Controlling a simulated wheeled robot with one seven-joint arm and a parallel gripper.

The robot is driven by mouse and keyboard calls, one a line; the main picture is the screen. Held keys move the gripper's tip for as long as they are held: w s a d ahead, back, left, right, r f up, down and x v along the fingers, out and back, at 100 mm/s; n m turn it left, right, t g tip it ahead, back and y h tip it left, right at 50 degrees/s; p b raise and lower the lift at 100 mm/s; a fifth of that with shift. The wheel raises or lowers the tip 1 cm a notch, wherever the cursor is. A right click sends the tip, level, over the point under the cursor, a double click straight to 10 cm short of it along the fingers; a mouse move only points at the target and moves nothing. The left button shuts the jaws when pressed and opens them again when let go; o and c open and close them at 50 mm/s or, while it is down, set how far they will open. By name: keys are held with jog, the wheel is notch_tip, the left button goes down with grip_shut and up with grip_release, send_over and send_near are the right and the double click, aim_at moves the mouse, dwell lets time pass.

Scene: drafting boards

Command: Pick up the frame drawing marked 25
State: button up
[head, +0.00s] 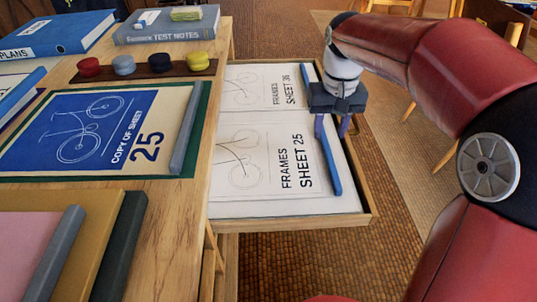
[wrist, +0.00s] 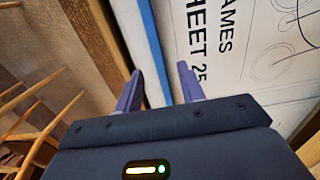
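The white frame drawing marked "FRAMES SHEET 25" (head: 255,180) lies flat in the open drawer, with a blue bar (head: 331,165) along its right edge. In the wrist view its lettering (wrist: 208,45) and the blue bar (wrist: 152,50) show. My gripper (head: 333,133) is over the far part of that bar. Its fingers (wrist: 160,75) are open and apart, pointing down on either side of the bar, with nothing gripped. I cannot tell how far the fingertips are above the drawer bottom.
A white sheet marked 36 (head: 255,88) lies behind in the drawer (head: 368,205). A blue "COPY OF SHEET 25" (head: 60,120) with a grey bar lies on the wooden desk (head: 170,210). Books and coloured discs stand behind it. Open floor (head: 400,180) is right of the drawer.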

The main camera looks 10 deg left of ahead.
aim_at(327, 148)
notch_tip(327, 148, down, 4)
jog(key=shift+s+d+f, duration=0.15)
jog(key=shift+f, duration=0.1)
grip_shut()
